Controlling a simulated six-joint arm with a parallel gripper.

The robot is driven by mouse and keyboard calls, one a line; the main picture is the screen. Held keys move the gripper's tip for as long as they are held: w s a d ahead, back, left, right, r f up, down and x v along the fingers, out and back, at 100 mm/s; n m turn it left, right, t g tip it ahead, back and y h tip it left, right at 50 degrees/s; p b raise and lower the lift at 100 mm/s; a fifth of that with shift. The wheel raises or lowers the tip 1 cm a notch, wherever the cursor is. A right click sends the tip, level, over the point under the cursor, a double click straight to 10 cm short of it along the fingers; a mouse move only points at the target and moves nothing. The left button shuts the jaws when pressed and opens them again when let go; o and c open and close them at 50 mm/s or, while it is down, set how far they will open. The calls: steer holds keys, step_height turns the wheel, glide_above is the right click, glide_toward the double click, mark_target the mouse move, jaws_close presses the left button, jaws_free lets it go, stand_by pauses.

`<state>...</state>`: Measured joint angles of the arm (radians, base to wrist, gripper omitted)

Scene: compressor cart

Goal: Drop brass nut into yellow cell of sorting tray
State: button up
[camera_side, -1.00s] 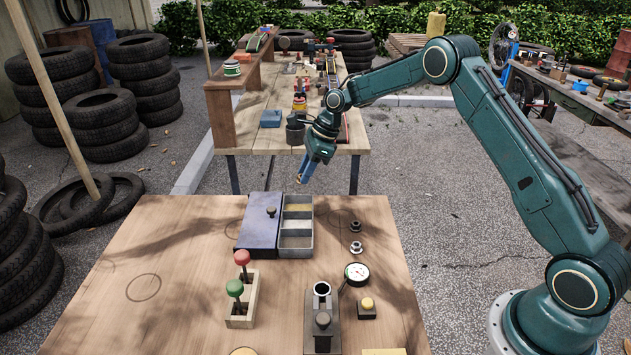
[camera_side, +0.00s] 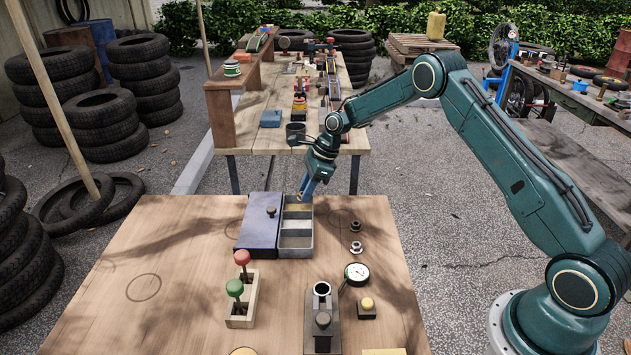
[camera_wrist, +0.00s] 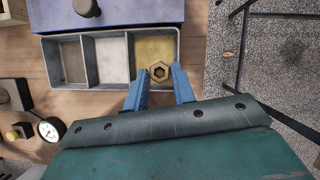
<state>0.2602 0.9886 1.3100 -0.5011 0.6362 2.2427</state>
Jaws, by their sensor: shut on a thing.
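The sorting tray (camera_side: 296,252) is a grey box on the wooden table, with three cells in a row. Its yellow cell is the far one in the side view and the right one (camera_wrist: 150,45) in the wrist view. My gripper (camera_side: 304,197) is low over that far end, pointing down. In the wrist view, my gripper (camera_wrist: 159,80) has its two blue fingers shut on the brass nut (camera_wrist: 159,72). The nut shows over the yellow cell, near its front right corner. In the side view I cannot make out the nut.
A dark blue lid with a black knob (camera_side: 258,225) lies left of the tray. A dial gauge (camera_side: 357,272) and a block with red and green knobs (camera_side: 241,300) are nearer. The table's left side is clear.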

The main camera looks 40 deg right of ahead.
steer(key=shift+f, duration=0.15)
steer(key=o, duration=1.1)
steer(key=shift+c, duration=0.2)
steer(key=v, duration=1.4)
